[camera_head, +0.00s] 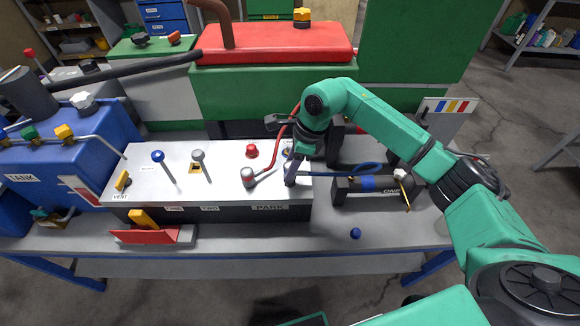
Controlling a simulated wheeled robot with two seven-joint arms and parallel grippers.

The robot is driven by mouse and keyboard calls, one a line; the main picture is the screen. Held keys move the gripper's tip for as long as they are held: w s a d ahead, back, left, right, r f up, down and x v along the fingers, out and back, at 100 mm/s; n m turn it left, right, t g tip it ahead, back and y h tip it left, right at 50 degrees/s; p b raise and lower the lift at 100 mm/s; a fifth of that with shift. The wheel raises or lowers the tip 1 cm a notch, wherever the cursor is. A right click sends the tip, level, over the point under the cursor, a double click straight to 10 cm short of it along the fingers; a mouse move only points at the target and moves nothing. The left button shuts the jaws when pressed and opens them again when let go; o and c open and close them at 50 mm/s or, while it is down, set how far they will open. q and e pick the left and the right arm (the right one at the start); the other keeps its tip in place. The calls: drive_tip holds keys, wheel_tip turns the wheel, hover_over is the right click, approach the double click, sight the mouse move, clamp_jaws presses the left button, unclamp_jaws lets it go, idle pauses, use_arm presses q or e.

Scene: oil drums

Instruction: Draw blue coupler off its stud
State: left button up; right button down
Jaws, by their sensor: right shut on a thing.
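My right gripper (291,171) comes in from the right and points down at the right end of the white panel top (222,189). It is shut on the blue coupler, which the fingers mostly hide. A blue hose (340,174) runs right from the fingertips and loops over the black block. I cannot tell whether the coupler still sits on its stud. My left gripper is out of view.
Levers with blue (158,156) and grey (198,155) knobs stand on the panel's left. A blue ball (356,233) is near the bench front. A blue tank (70,150) stands left, a red-topped drum cabinet (275,43) behind.

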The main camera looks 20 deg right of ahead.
drive_tip(key=shift+r, duration=0.15)
drive_tip(key=shift+r+p, duration=1.1)
drive_tip(key=shift+r, duration=0.85)
